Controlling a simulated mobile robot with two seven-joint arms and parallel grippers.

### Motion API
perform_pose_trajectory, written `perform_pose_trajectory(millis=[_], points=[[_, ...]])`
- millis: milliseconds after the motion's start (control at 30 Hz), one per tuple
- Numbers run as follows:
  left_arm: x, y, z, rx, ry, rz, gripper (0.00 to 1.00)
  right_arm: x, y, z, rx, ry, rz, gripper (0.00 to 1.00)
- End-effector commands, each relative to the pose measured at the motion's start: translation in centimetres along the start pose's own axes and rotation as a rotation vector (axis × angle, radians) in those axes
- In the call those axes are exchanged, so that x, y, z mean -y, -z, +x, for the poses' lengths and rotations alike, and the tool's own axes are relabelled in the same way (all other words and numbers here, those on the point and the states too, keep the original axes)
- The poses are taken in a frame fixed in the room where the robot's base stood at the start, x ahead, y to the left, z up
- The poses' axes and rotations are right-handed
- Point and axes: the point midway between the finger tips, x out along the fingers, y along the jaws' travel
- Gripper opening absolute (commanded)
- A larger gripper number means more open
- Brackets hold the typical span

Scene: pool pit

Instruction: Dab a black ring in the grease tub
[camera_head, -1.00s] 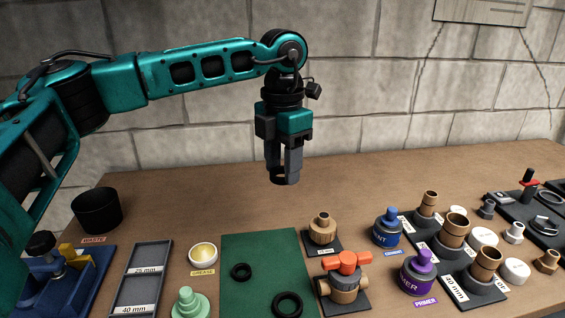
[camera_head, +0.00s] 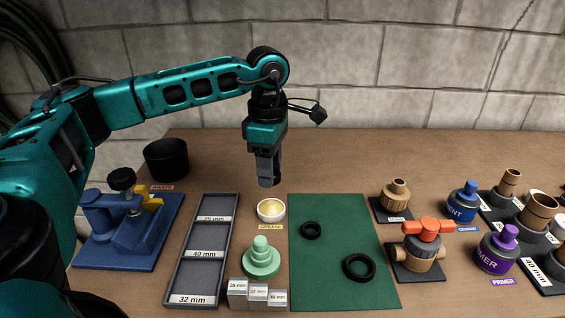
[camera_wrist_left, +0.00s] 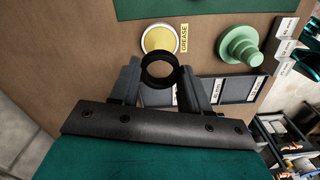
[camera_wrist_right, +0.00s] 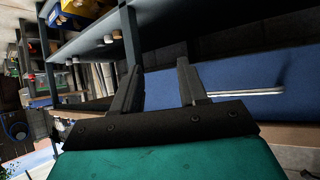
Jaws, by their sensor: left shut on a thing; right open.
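My left gripper (camera_head: 269,182) points down, just above and behind the grease tub (camera_head: 271,212) in the head view. It is shut on a black ring (camera_wrist_left: 158,84), which shows between the fingertips in the left wrist view. There the ring overlaps the near edge of the tub (camera_wrist_left: 157,37); I cannot tell whether they touch. The tub is a small white bowl of yellow grease. Two other black rings, a smaller one (camera_head: 303,228) and a larger one (camera_head: 347,267), lie on the green mat (camera_head: 330,285). My right gripper (camera_wrist_right: 160,66) is open and empty, away from the bench.
A grey sorting tray (camera_head: 190,270) and a blue fixture (camera_head: 110,256) stand left of the tub. A green stepped cone (camera_head: 261,258) is in front of it. A black waste bin (camera_head: 166,160) is behind left. Fittings, a red-handled valve (camera_head: 421,232) and bottles stand right.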

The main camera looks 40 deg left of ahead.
Motion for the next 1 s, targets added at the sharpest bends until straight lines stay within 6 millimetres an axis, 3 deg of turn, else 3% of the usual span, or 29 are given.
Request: perform_pose_trajectory(millis=[300,533,1000], points=[[0.0,0.0,2.9,-0.001,0.001,-0.001,0.22,0.3,-1.4,1.3,0.01,0.01,0.008,0.43],[0.0,0.0,5.2,0.0,0.001,-0.002,0.22,1.0,-1.3,2.1,-0.001,0.029,0.01,0.43],[0.0,0.0,5.7,0.001,0.001,-0.003,0.22,1.5,-0.3,2.3,-0.016,0.045,0.003,0.43]])
